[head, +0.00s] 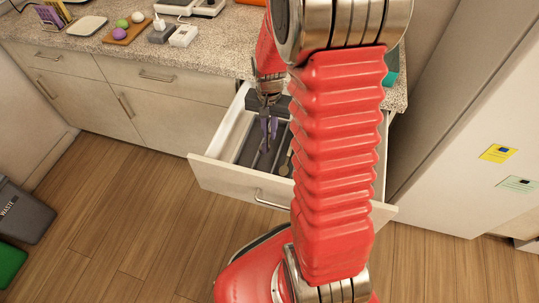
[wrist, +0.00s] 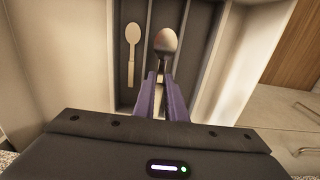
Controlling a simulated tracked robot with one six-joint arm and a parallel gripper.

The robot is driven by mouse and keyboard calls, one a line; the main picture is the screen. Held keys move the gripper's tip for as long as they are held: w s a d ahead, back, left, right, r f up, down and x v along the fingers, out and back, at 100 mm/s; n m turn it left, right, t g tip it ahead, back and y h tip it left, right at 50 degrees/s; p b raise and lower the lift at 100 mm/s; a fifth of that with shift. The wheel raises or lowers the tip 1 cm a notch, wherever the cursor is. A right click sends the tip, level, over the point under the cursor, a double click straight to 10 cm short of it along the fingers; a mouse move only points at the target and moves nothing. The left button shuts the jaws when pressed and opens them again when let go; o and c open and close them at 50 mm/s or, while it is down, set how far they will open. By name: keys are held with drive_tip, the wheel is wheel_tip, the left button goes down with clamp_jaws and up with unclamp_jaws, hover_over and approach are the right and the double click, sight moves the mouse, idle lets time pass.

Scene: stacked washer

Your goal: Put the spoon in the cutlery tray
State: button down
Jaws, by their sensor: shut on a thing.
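The spoon (wrist: 166,42) has a shiny metal bowl and is clasped at its handle between my purple fingers. My gripper (wrist: 163,92) is shut on it, with the bowl pointing away from me over a middle compartment of the tray. The dark grey cutlery tray (head: 246,150) lies in the open drawer. In the head view my gripper (head: 269,128) points down into the drawer. Whether the spoon touches the tray floor I cannot tell. Another, pale spoon (wrist: 131,52) lies in the tray compartment to the left in the wrist view.
The open drawer (head: 222,174) has raised side walls and a front panel. A speckled counter (head: 60,49) holds a wooden board (head: 127,33) with coloured balls, and a white device (head: 184,36). My red arm hides the drawer's right part.

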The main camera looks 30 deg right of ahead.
hover_over(270, 155)
drive_tip(key=shift+a+f, duration=0.1)
drive_tip(key=shift+f, duration=3.05)
drive_tip(key=shift+f, duration=1.9)
drive_tip(key=c, duration=2.1)
unclamp_jaws()
drive_tip(key=shift+s+a+r, duration=0.1)
drive_tip(key=shift+r, duration=5.95)
